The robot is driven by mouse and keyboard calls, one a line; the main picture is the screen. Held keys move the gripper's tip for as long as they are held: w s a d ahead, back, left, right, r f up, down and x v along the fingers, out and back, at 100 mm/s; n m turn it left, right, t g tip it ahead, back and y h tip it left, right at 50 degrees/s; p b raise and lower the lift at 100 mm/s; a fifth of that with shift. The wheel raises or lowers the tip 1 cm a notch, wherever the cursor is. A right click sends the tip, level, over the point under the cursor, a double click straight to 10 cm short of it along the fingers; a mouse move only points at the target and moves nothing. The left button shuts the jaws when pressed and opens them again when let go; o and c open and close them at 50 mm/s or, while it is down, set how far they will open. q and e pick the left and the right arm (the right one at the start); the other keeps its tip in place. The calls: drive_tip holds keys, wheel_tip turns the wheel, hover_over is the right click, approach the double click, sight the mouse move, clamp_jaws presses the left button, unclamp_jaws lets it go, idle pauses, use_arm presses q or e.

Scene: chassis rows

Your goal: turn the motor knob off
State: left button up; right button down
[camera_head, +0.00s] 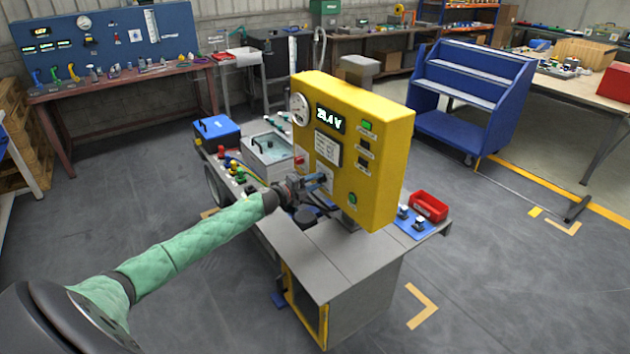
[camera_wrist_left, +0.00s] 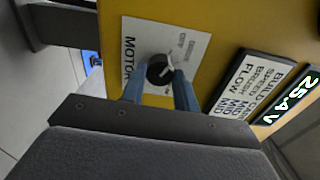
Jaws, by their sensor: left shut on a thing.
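The motor knob (camera_wrist_left: 160,68) is a round black knob with a white pointer mark. It sits on a white plate lettered MOTOR (camera_wrist_left: 130,50) on the yellow panel (camera_head: 378,155). My left gripper (camera_wrist_left: 160,90) has its two blue fingers on either side of the knob and is shut on it. The smaller lettering around the knob is too small to read surely. In the head view my left gripper (camera_head: 322,182) reaches the panel's lower left front, and it hides the knob there. My right gripper is not in view.
The panel also carries a lit display reading 25.4 V (camera_head: 331,118), a round gauge (camera_head: 300,108) and a text plate (camera_head: 328,149). Bare floor surrounds the bench.

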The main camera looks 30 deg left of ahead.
use_arm(q)
drive_tip(key=shift+n, duration=0.3)
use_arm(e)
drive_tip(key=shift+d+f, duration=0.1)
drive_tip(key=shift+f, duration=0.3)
use_arm(q)
drive_tip(key=o, duration=1)
drive_tip(key=shift+a, duration=0.1)
drive_tip(key=shift+s+f, duration=0.1)
drive_tip(key=shift+s, duration=0.1)
drive_tip(key=shift+s+a, duration=0.2)
drive_tip(key=shift+s, duration=0.05)
drive_tip(key=shift+b+v, duration=1.4)
drive_tip(key=shift+v, duration=2.05)
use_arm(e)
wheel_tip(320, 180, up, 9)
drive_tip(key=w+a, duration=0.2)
